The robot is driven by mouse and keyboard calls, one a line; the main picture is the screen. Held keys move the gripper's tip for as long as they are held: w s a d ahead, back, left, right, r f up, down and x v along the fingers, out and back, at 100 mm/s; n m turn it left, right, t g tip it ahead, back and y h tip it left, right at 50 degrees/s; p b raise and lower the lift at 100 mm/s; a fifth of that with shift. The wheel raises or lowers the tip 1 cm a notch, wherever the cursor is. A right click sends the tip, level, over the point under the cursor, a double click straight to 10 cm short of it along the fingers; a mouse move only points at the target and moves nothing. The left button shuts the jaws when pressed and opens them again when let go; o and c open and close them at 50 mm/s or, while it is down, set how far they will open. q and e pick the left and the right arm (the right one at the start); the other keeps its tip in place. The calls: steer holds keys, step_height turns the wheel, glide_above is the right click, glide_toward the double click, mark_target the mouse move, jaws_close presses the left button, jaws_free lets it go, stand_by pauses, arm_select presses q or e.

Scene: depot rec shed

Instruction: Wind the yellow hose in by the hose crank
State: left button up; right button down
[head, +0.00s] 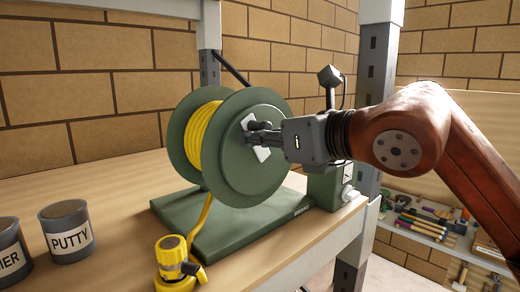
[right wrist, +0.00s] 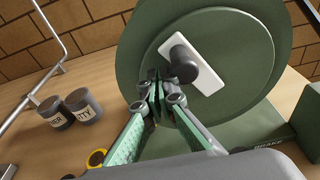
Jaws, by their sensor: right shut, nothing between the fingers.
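The green hose reel (head: 268,182) stands on a green base on the wooden shelf, with yellow hose (head: 203,132) wound between its discs. The hose crank is a white plate (head: 263,154) on the near disc with a dark knob (right wrist: 184,65), clear in the right wrist view. My right gripper (head: 262,139) is at the disc's face, over part of the crank in the head view. In the right wrist view its fingertips (right wrist: 157,95) are together and empty, beside the knob and not around it. Contact with the knob cannot be told. My left gripper is not in view.
A yellow hose end fitting (head: 173,265) stands at the shelf's front. A PUTTY can (head: 67,232) and another can (head: 10,248) are at left. A green box (head: 329,188) is right of the reel, near a metal post (head: 377,60). The shelf behind the cans is clear.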

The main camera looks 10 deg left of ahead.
steer(key=shift+w, duration=0.1)
steer(key=shift+w+d+r+p, duration=0.3)
steer(key=shift+w+r+p, duration=0.2)
steer(key=shift+r+p, duration=0.35)
steer(key=s+d+f+b, duration=0.1)
steer(key=s+d+b, duration=0.4)
steer(key=s+d, duration=0.1)
steer(key=shift+d+f, duration=0.35)
steer(key=shift+d, duration=0.05)
steer(key=shift+a, duration=0.15)
